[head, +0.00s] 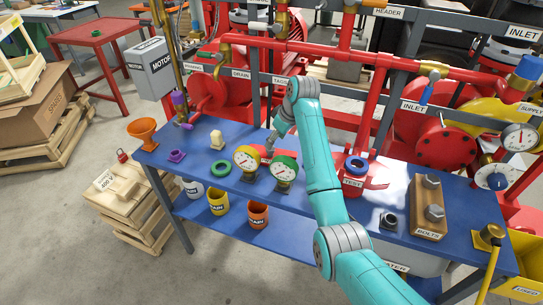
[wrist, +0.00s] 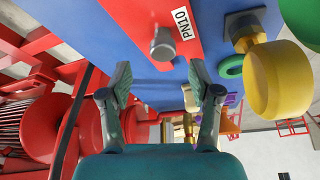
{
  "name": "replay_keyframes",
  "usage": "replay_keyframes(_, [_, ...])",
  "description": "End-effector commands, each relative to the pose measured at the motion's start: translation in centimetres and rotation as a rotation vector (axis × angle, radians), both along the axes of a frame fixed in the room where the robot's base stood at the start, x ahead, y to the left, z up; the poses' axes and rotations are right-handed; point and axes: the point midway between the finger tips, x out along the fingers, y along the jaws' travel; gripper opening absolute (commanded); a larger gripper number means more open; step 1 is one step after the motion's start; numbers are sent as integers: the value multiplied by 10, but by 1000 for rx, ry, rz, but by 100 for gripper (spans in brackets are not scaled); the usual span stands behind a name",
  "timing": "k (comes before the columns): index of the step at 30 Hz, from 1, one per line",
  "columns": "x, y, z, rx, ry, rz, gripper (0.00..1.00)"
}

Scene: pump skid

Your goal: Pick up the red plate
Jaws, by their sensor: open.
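The red plate (wrist: 135,22) lies on the blue bench top, with a white PN10 label and a round metal knob (wrist: 162,45) standing up from it. In the head view only part of the red plate (head: 264,152) shows, behind two gauges and beside my arm. My gripper (wrist: 160,82) is open and empty, its two fingers spread apart. In the wrist view the knob appears a little beyond the gap between the fingertips. In the head view my gripper (head: 272,143) is low over the plate; whether it touches cannot be told.
A yellow gauge (head: 246,158) and a green gauge (head: 285,168) stand close in front of the plate. A green ring (head: 220,168) lies to the left. Red pipes (head: 330,52) run behind the bench. A blue ring (head: 356,163) sits on a TEST stand at right.

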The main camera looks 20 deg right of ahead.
Motion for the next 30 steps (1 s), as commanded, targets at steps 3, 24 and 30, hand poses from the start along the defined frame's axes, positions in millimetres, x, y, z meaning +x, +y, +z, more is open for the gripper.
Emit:
replay_keyframes(3, [2, 2, -6, 0, 0, 0, 63])
replay_keyframes(24, [15, 14, -53, -1, -1, -1, 63])
replay_keyframes(30, [15, 14, -53, -1, -1, 0, 13])
